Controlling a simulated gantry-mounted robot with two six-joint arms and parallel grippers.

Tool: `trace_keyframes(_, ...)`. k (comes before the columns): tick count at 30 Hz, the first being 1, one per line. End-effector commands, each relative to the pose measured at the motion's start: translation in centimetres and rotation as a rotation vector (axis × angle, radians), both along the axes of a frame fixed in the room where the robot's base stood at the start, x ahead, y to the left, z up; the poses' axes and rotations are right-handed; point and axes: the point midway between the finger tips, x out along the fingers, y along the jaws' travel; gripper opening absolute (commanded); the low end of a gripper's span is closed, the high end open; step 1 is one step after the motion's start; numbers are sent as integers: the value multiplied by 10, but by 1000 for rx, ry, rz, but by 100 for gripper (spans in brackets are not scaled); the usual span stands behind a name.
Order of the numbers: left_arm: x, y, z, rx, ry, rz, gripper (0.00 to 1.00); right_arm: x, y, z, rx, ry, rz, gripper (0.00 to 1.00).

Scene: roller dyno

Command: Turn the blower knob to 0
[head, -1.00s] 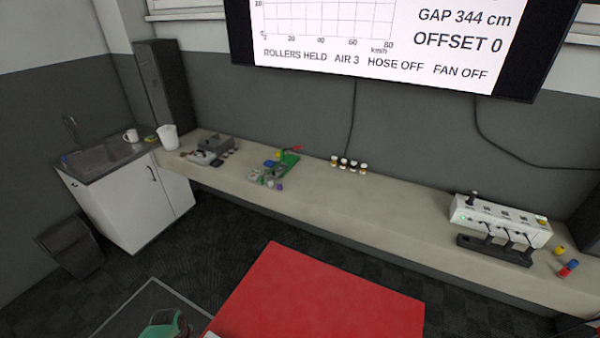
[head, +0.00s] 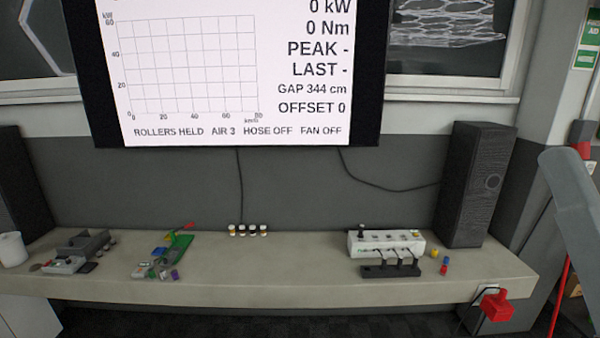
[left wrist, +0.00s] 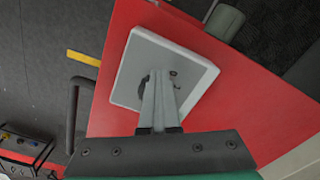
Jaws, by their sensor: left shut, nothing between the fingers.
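No knob that I can make out as the blower knob shows in these views. The wall screen (head: 232,70) reads AIR 3, HOSE OFF and FAN OFF. In the left wrist view my left gripper (left wrist: 160,78) is shut and empty. Its fingers point at a pale square panel (left wrist: 192,62) with small dark marks beside the fingertips, over a red surface. I cannot tell whether they touch it. A dark panel with small coloured parts (left wrist: 22,142) shows at the lower left of that view. My right gripper is not in view.
The long bench (head: 310,268) holds a white box with switches (head: 385,241), small jars (head: 248,230), a green part (head: 180,245) and grey gear (head: 80,245). A black speaker (head: 475,185) stands at its right. A dark bar (left wrist: 75,105) is left of my left gripper.

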Motion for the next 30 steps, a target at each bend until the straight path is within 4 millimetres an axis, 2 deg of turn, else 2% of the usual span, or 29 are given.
trace_keyframes(30,-20,-12,1,-4,1,0,0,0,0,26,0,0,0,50)
